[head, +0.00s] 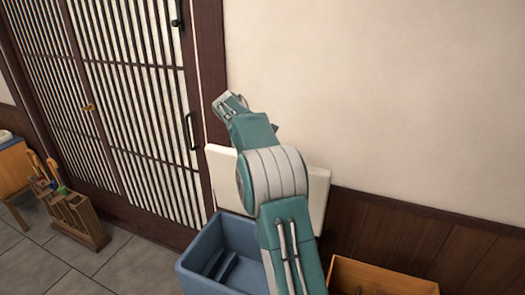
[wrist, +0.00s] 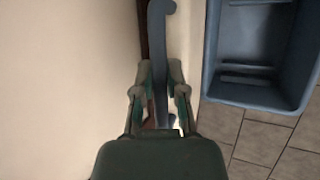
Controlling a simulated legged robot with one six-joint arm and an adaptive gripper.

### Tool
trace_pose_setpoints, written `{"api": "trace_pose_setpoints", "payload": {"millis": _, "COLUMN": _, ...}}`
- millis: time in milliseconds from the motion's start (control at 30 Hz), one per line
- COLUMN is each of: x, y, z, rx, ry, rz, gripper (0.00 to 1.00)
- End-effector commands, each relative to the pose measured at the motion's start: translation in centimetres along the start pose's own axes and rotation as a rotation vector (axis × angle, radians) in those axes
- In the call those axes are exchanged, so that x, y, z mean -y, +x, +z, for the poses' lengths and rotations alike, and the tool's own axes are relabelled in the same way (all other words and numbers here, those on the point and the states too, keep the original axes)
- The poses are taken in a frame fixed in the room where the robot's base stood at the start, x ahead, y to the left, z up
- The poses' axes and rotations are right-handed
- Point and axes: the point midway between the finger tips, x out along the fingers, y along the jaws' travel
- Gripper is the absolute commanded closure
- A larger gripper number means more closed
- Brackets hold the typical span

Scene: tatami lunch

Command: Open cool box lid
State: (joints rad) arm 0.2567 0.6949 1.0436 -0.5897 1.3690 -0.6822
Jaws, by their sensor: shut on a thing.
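The blue cool box (head: 205,247) stands on the floor with its top open and its inside showing. Its cream lid (head: 318,192) stands raised at the back of the box, near the wall, partly hidden by my arm. In the wrist view the open box (wrist: 228,92) is at the upper right, and the lid shows as a narrow pale edge (wrist: 185,78). My gripper (wrist: 163,75) is shut on a blue-grey handle (wrist: 158,35) that runs beside the lid's edge and ends in a hook. In the head view my arm hides the handle, and the fingers are hard to make out.
A wooden crate (head: 345,275) stands right of the box. A slatted sliding door (head: 150,110) and a plain wall (head: 400,90) are behind. A wooden rack with tools (head: 75,220) and a small table (head: 12,170) are at the left. Tiled floor between them is clear.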

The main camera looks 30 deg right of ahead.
Motion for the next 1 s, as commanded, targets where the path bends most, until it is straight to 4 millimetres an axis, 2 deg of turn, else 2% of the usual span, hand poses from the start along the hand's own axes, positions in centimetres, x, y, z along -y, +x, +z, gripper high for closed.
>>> {"api": "trace_pose_setpoints", "payload": {"millis": 67, "x": 0.3, "y": 0.5, "z": -0.1, "rx": 0.005, "ry": -0.004, "rz": -0.008, "gripper": 1.00}}
{"api": "trace_pose_setpoints", "payload": {"millis": 100, "x": 0.3, "y": 0.4, "z": -0.1, "rx": 0.005, "ry": -0.004, "rz": -0.009, "gripper": 0.74}}
{"api": "trace_pose_setpoints", "payload": {"millis": 167, "x": 0.3, "y": 0.4, "z": -0.1, "rx": 0.005, "ry": -0.004, "rz": -0.008, "gripper": 0.48}}
{"api": "trace_pose_setpoints", "payload": {"millis": 500, "x": 0.1, "y": 0.0, "z": 0.0, "rx": 0.001, "ry": -0.001, "rz": -0.002, "gripper": 0.48}}
{"api": "trace_pose_setpoints", "payload": {"millis": 633, "x": 0.1, "y": -0.8, "z": -0.1, "rx": -0.001, "ry": -0.001, "rz": 0.000, "gripper": 0.48}}
{"api": "trace_pose_setpoints", "payload": {"millis": 767, "x": 0.1, "y": -3.0, "z": -0.1, "rx": -0.002, "ry": -0.001, "rz": 0.001, "gripper": 0.48}}
{"api": "trace_pose_setpoints", "payload": {"millis": 1000, "x": 0.1, "y": -8.1, "z": -0.2, "rx": -0.001, "ry": -0.001, "rz": -0.001, "gripper": 0.48}}
